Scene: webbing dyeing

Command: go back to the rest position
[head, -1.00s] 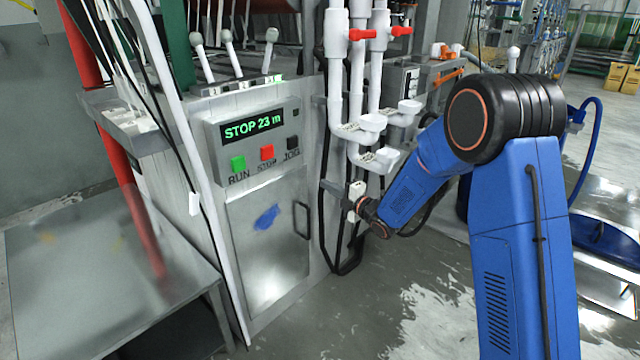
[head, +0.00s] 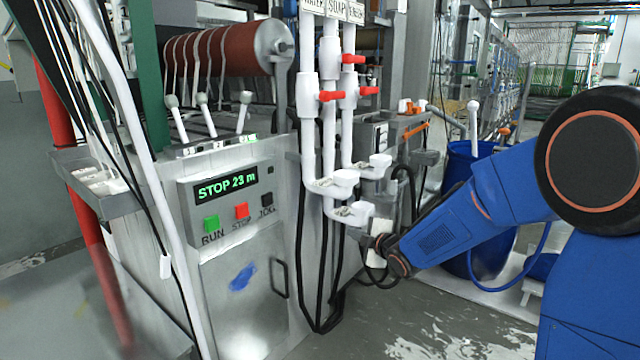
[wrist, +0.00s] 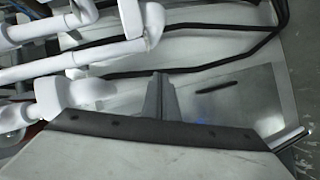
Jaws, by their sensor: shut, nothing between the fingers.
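My gripper (head: 366,250) is in front of the machine's white pipes in the head view, at the end of my blue arm. In the wrist view its closed grey fingers (wrist: 158,98) show in the middle, with nothing between them. The white pipe elbows (wrist: 125,50) lie to the left of the fingers there. In the head view the gripper looks close below the pipe outlets (head: 340,182); I cannot tell whether it touches them.
The control panel (head: 226,200) reads STOP 23 m, above a cabinet door (head: 243,290). Red valve handles (head: 328,96) sit on the pipes. Black hoses (head: 318,322) hang beside the cabinet. A blue barrel (head: 462,160) stands behind my arm. Wet floor (head: 400,325) is open in front.

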